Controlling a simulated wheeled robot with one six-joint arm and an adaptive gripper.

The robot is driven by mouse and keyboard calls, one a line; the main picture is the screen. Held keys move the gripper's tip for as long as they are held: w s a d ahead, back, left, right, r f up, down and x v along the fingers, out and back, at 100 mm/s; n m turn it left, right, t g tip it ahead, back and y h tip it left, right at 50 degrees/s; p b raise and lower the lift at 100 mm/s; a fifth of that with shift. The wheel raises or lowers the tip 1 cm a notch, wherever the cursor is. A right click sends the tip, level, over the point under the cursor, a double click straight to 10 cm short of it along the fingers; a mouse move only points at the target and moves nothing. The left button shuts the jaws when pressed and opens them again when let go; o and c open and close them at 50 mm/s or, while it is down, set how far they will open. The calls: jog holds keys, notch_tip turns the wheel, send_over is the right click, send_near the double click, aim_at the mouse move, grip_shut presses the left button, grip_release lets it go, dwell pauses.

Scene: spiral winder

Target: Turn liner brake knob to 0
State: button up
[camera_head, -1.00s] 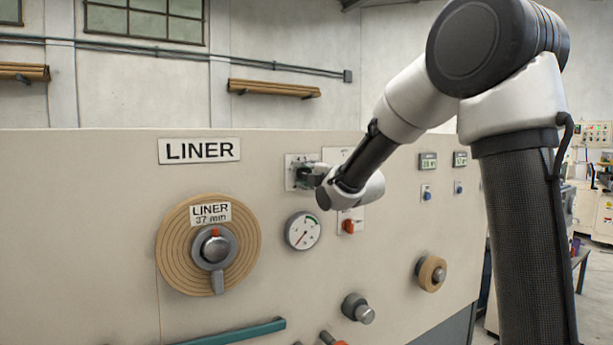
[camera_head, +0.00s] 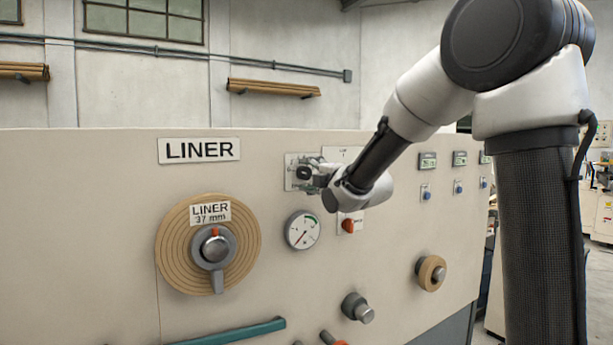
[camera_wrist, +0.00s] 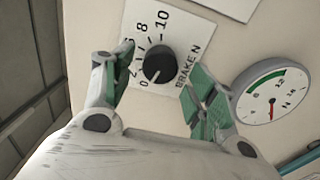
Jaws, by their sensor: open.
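The liner brake knob (camera_wrist: 158,64) is a round black knob on a white dial plate (camera_wrist: 150,22) with numbers up to 10 and the word BRAKE. A pale pointer mark on the knob faces the low end of the scale, near 0 to 2. In the head view the knob (camera_head: 303,174) shows at the wall panel, partly covered by my gripper. My gripper (camera_wrist: 155,93) is open, with one green-padded finger on each side of the knob. Both fingers look apart from it. In the head view my gripper (camera_head: 318,176) is at the plate's right side.
A pressure gauge (camera_head: 302,230) sits just below the knob, with an orange-red switch (camera_head: 348,225) to its right. The large liner roll (camera_head: 175,247) with a grey lever is at left. A teal bar (camera_head: 245,332) juts out low on the panel.

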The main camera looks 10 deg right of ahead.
jog(key=v, duration=0.9)
jog(key=shift+s, duration=0.3)
jog(key=s+d+f+m+g+h, duration=0.2)
jog(key=s+d+f+m+g, duration=0.15)
jog(key=f+m, duration=0.3)
jog(key=s+d+f+m+g+h, duration=0.25)
jog(key=s+f+m+g, duration=0.2)
jog(key=f, duration=0.35)
jog(key=s+d+m+g, duration=0.1)
jog(key=s+d+m, duration=0.1)
jog(key=s, duration=0.6)
jog(key=s+d+m+g, duration=0.1)
jog(key=s+m+g, duration=0.1)
jog(key=s+m, duration=0.3)
jog(key=s+d+m+g+h, duration=0.1)
jog(key=s+d+m+g, duration=0.1)
jog(key=s, duration=0.9)
jog(key=shift+s+d+f+m, duration=0.15)
jog(key=shift+s+d+m, duration=0.15)
jog(key=shift+m, duration=0.6)
